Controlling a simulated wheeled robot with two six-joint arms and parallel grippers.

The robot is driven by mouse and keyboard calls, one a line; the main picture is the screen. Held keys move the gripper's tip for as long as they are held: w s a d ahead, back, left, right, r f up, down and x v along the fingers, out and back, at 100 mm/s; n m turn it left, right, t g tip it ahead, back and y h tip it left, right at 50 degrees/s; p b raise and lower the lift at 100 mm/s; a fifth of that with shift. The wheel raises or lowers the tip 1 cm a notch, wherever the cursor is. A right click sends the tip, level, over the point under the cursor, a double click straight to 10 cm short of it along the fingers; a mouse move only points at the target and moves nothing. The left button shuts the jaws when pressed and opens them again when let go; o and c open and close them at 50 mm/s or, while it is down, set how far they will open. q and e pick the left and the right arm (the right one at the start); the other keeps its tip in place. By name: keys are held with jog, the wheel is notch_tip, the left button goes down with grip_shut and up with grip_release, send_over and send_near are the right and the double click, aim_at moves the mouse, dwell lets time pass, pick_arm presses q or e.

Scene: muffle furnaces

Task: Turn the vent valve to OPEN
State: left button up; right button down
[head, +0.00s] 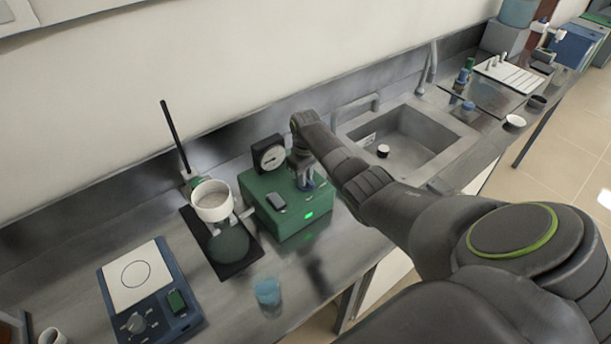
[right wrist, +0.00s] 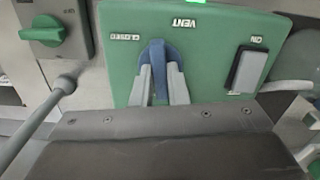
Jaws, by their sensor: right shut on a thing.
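The vent valve is a blue handle (right wrist: 158,58) on top of a green box (head: 290,232) on the metal bench. In the right wrist view the box's green panel (right wrist: 205,75) carries the word VENT beyond the handle and CLOSED to its left. The handle runs up and down in that view and does not point at CLOSED; no OPEN label is readable. My right gripper (head: 304,180) reaches down onto the valve, its two grey fingers (right wrist: 159,85) shut on the handle from both sides. My left gripper is not in view.
A rocker switch (head: 277,202) and lit green display (head: 309,215) are near the valve. A stand with a white pot (head: 211,202) and a hotplate (head: 137,272) are left, a blue beaker (head: 267,292) in front, a sink (head: 405,145) right.

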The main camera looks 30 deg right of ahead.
jog(key=shift+m, duration=0.8)
jog(key=c, duration=1.4)
grip_release()
jog(key=shift+c, duration=0.2)
jog(key=shift+r, duration=0.1)
notch_tip(320, 180, up, 17)
jog(key=shift+r+b, duration=0.2)
jog(key=shift+b, duration=0.15)
